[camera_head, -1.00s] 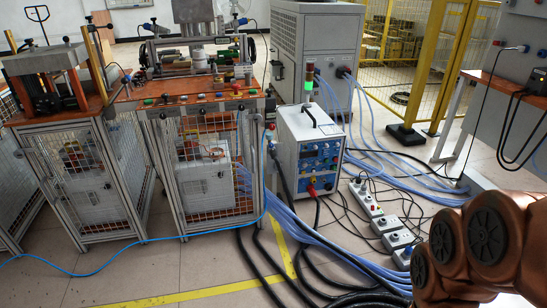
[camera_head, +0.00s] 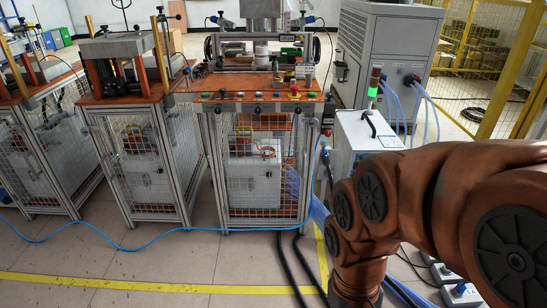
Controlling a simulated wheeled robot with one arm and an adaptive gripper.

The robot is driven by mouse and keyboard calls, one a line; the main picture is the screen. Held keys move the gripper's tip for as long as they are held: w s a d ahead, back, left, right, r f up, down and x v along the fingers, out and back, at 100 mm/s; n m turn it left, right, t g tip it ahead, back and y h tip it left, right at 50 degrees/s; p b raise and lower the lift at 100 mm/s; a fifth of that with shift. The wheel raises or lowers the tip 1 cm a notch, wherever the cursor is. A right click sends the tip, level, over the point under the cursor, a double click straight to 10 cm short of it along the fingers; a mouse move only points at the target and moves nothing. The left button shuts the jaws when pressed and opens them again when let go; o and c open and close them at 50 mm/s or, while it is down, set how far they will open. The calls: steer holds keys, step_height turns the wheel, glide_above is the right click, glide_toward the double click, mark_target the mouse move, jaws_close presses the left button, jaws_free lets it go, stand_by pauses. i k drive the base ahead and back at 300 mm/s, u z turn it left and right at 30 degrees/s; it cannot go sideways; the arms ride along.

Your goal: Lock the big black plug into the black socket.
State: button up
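I cannot make out the big black plug or the black socket with certainty in this view. The white heater unit (camera_head: 362,133) stands right of the middle bench, and my arm covers most of its front panel. A small dark fitting (camera_head: 328,112) sits on the bench's right edge, with a blue connector and blue cable below it; I cannot tell whether it is the socket. My copper-coloured arm fills the lower right. Its end runs out past the bottom edge, so my gripper is out of view.
The middle bench (camera_head: 240,97) has a mesh cage below and buttons along its front. More caged benches stand left. A grey cabinet (camera_head: 385,60) is behind the heater. Black cables and a blue hose cross the floor. White power strips (camera_head: 462,293) lie lower right. Floor at front left is clear.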

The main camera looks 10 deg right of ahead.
mark_target(326, 158)
steer(key=u, duration=0.3)
steer(key=i, duration=0.85)
steer(key=z, duration=0.05)
